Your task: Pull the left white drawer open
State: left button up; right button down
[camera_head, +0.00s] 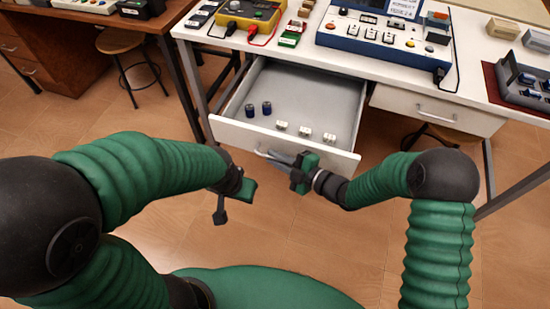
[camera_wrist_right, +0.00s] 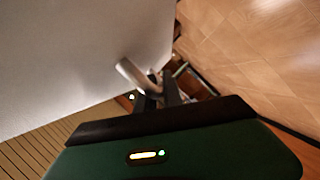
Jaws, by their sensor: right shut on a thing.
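The left white drawer (camera_head: 228,132) stands pulled out from under the white table in the head view, with its inside showing. Two dark blue cylinders (camera_head: 258,109) and several small white pieces (camera_head: 304,132) lie in it. My right gripper (camera_head: 272,156) is at the drawer front, shut on its handle (camera_head: 261,153). In the right wrist view, the handle (camera_wrist_right: 130,75) reaches the fingers (camera_wrist_right: 155,92) beside the pale drawer front (camera_wrist_right: 75,60). My left gripper (camera_head: 235,203) hangs in front of the drawer's left side, apart from it; its finger gap is not clear.
A second white drawer (camera_head: 435,108) to the right is closed. The white table (camera_head: 300,55) carries a blue instrument panel (camera_head: 385,38), a yellow meter (camera_head: 248,15) and other devices. A stool (camera_head: 125,45) stands at the upper left. The wooden floor below the drawer is clear.

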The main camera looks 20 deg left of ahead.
jog(key=shift+d+f, duration=0.1)
jog(key=shift+f, duration=0.1)
jog(key=c, duration=1.8)
grip_release()
jog(key=shift+o, duration=0.2)
jog(key=shift+r, duration=0.1)
jog(key=p+v, duration=0.2)
jog(key=v, duration=1.4)
jog(key=shift+d+p, duration=0.35)
jog(key=shift+d, duration=0.1)
jog(key=shift+s, duration=0.1)
